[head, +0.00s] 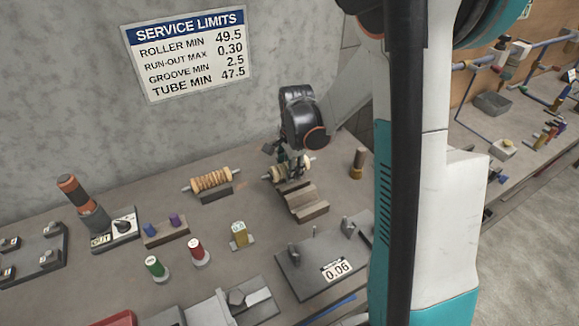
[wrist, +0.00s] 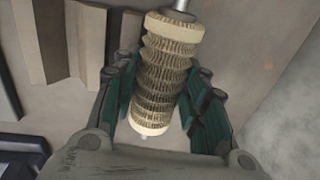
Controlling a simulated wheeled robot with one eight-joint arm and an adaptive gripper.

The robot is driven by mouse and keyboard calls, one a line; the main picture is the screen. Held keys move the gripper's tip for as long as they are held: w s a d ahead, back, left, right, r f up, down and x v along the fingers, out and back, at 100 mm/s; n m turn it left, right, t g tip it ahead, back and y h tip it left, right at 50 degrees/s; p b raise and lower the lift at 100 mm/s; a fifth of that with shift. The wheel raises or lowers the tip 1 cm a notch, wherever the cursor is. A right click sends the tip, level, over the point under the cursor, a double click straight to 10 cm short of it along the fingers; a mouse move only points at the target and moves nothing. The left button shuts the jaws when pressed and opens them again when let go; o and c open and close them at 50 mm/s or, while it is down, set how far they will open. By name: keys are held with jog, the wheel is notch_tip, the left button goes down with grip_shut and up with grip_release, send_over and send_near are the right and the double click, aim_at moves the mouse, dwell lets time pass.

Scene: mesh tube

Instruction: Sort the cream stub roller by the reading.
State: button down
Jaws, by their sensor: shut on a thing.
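The cream stub roller (wrist: 162,75), ribbed with a metal shaft end, lies between the green fingers of my gripper (wrist: 160,85) in the wrist view. In the head view my gripper (head: 290,160) is shut on this roller (head: 277,174), partly hidden by the fingers, just behind a stepped wooden cradle (head: 305,203). I cannot tell whether the roller touches anything below. A fixture plate (head: 290,274) with small posts shows the reading 0.06 (head: 336,269) and holds no roller. A wall sign (head: 190,55) lists roller min 49.5, run-out max 0.30, groove min 2.5, tube min 47.5.
Another tan grooved roller (head: 212,180) rests on a block to the left. Green (head: 155,267), red (head: 198,252) and yellow (head: 239,234) pieces stand in the middle of the bench. A dark cylinder (head: 357,163) stands right of my gripper. My arm hides the bench's right part.

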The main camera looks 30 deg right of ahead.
jog(key=shift+f+b, duration=0.5)
jog(key=shift+b, duration=0.1)
dwell(1.0)
jog(key=c, duration=0.9)
grip_release()
jog(key=r+p, duration=0.1)
jog(key=r, duration=0.5)
jog(key=s+r+p, duration=0.1)
jog(key=r+p, duration=0.1)
jog(key=r, duration=0.4)
jog(key=r+p, duration=0.2)
jog(key=r, duration=0.5)
jog(key=shift+s, duration=0.3)
jog(key=shift+a, duration=0.1)
